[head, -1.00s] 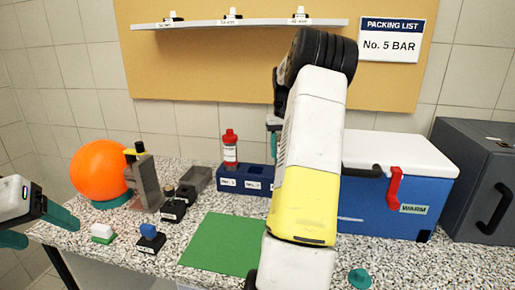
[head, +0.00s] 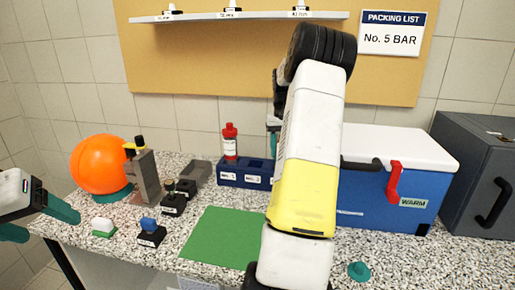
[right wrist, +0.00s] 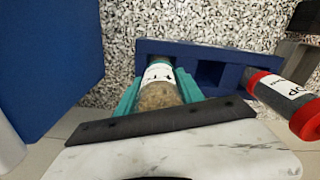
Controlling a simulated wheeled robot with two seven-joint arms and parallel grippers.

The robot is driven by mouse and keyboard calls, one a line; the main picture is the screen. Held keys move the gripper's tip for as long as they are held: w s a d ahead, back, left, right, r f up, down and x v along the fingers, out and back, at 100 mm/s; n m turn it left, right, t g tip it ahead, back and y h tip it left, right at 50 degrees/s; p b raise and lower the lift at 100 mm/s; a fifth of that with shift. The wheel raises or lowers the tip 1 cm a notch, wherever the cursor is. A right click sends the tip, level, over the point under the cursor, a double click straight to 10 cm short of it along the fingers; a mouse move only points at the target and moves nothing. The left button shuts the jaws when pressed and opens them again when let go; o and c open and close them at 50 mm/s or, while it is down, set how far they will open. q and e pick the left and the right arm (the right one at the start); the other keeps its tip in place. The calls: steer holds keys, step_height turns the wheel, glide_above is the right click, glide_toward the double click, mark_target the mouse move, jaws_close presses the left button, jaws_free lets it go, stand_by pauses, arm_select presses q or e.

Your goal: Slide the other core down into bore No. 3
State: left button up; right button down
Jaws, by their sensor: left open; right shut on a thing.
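A blue rack (head: 230,178) stands at the back of the table; two of its front labels show, and my right arm hides its right end. A red-capped core (head: 230,145) stands in its left bore; it also shows in the right wrist view (right wrist: 290,100). My right gripper (right wrist: 160,88) is shut on the other core (right wrist: 160,92), a speckled cylinder with a white label. Its far end is at the rack's end bore, opposite the red-capped core; how deep it sits I cannot tell. An empty middle opening (right wrist: 210,75) lies between. My left gripper (head: 40,222) is open and empty at the left.
A blue cooler (head: 385,190) with a white lid and red latch stands right of the rack. A dark box (head: 470,170) is beyond it. An orange ball (head: 98,162), a grey stand (head: 145,175) and small blocks are at the left. A green mat (head: 220,238) lies clear in front.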

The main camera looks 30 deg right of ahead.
steer(key=shift+f, duration=0.3)
steer(key=c, duration=0.7)
jaws_free()
steer(key=shift+o, duration=0.2)
step_height(320, 180, up, 8)
steer(key=shift+f, duration=0.1)
